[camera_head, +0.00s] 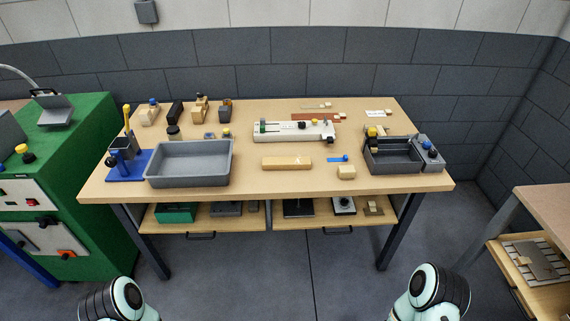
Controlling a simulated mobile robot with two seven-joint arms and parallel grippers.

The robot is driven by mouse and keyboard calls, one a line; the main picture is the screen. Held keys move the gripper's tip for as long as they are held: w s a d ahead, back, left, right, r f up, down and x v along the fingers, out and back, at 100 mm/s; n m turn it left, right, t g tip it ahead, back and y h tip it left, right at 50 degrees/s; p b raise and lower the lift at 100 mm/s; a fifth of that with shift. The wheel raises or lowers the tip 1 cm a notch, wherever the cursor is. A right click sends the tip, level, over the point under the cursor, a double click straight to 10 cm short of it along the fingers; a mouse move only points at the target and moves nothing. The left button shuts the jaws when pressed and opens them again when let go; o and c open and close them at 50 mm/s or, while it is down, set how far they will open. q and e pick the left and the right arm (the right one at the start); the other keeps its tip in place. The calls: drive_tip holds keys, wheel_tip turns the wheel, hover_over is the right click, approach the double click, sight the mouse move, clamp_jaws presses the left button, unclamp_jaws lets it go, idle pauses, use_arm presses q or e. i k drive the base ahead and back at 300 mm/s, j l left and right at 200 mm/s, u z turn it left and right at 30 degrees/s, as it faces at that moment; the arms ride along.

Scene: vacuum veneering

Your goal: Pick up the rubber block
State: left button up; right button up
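No block is plainly marked as rubber, and I cannot tell which one it is. A small pale tan block (346,172) sits near the table's front edge, right of centre. A longer wooden block (287,163) lies to its left. At the back left stand a black upright piece (175,112) and a dark grey block-like piece (225,110) with a tan top. All of these rest on the wooden workbench (240,205). Only parts of my two arms show at the bottom edge, in front of the bench. Neither gripper is in view.
A grey open tray (190,180) and a blue-based tool (128,165) occupy the bench's left. A dark box fixture (395,158) stands at the right, and a white fixture (293,131) behind the long block. A green machine (65,190) stands left. The bench's front strip is clear.

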sight(344, 172)
drive_tip(key=i+l+u, duration=0.2)
drive_tip(key=l+u, duration=0.15)
drive_tip(key=l, duration=0.3)
drive_tip(key=i+l+u, duration=0.2)
drive_tip(key=l, duration=0.15)
drive_tip(key=l+u, duration=0.15)
drive_tip(key=l, duration=0.2)
